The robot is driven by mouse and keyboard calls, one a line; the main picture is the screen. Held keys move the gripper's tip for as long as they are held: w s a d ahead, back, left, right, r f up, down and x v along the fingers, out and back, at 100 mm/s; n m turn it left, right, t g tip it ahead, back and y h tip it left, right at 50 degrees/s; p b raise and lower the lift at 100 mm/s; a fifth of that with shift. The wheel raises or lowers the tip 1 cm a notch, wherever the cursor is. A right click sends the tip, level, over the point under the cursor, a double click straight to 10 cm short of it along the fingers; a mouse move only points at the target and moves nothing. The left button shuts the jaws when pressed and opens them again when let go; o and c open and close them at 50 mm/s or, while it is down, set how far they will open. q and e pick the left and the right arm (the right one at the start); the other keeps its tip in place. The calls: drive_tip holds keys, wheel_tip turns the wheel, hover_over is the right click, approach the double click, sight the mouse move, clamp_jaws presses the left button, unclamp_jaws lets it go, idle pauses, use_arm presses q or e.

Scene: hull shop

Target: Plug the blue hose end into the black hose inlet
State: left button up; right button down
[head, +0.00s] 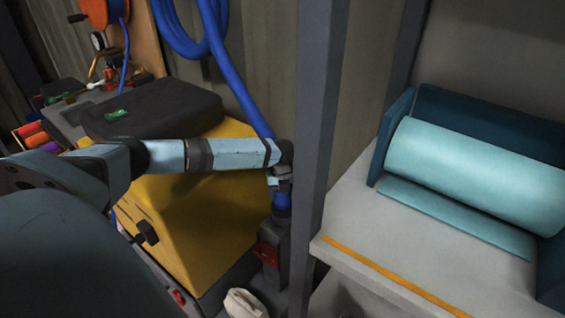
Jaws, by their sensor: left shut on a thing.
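The blue hose (238,85) hangs from a coil at the top and runs down to my left gripper (280,178). The gripper is shut on the blue hose end (282,200), which points downward just left of the grey post. Directly below it is a dark upright fitting (281,230), which looks like the black hose inlet. The hose end's lower edge meets the top of this fitting in the picture. I cannot tell whether it is inside it or only above it. The gripper hides the upper part of the hose end. My right gripper is not in view.
A grey post (318,140) stands close right of the gripper. A yellow case (205,215) lies below my left arm, with a black pad (150,108) behind. A light bench (350,225) with a teal roll (470,175) is at right. A red part (267,255) sits low.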

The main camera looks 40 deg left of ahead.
use_arm(q)
drive_tip(key=shift+f, duration=0.6)
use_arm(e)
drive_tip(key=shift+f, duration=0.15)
use_arm(q)
drive_tip(key=o, duration=0.9)
drive_tip(key=shift+o, duration=0.2)
drive_tip(key=shift+r, duration=0.75)
wheel_tip(320, 180, up, 12)
drive_tip(key=shift+f+p, duration=0.2)
drive_tip(key=shift+p, duration=0.8)
drive_tip(key=shift+r, duration=0.4)
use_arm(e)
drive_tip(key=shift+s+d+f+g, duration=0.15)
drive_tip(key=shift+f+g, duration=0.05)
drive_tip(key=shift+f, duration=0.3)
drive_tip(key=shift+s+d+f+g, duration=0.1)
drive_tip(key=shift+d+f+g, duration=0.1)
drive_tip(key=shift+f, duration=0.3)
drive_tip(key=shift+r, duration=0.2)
